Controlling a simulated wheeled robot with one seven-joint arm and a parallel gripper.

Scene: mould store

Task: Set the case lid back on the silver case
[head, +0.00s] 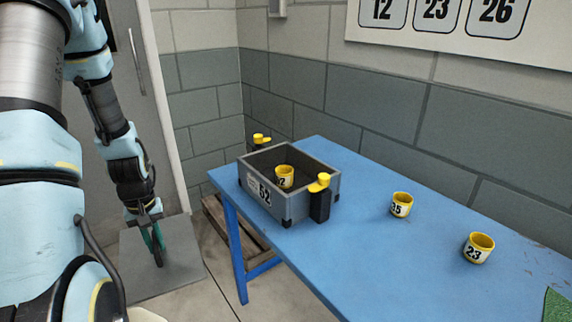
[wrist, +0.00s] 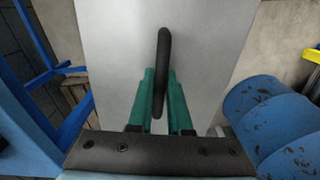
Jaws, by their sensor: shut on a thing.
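The silver case (head: 262,202), marked 52, stands open on the blue table (head: 375,270) near its left end. A yellow cup (head: 284,176) is inside it. The case lid (head: 135,252) is a flat grey plate to the left of the table, lower than the tabletop in the picture. My gripper (head: 157,245) is over the lid with its teal fingers pointing down. In the wrist view, the teal fingers (wrist: 160,90) are shut on the lid's black handle (wrist: 163,55), and the grey lid (wrist: 210,50) fills the middle. I cannot tell whether the lid touches the floor.
Two yellow-and-white cups, marked 35 (head: 401,205) and 23 (head: 478,248), stand on the table right of the case. Yellow-topped latches (head: 320,183) stick up at the case's sides. A wooden pallet (head: 217,215) lies behind the table leg. A block wall (head: 390,105) backs the table.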

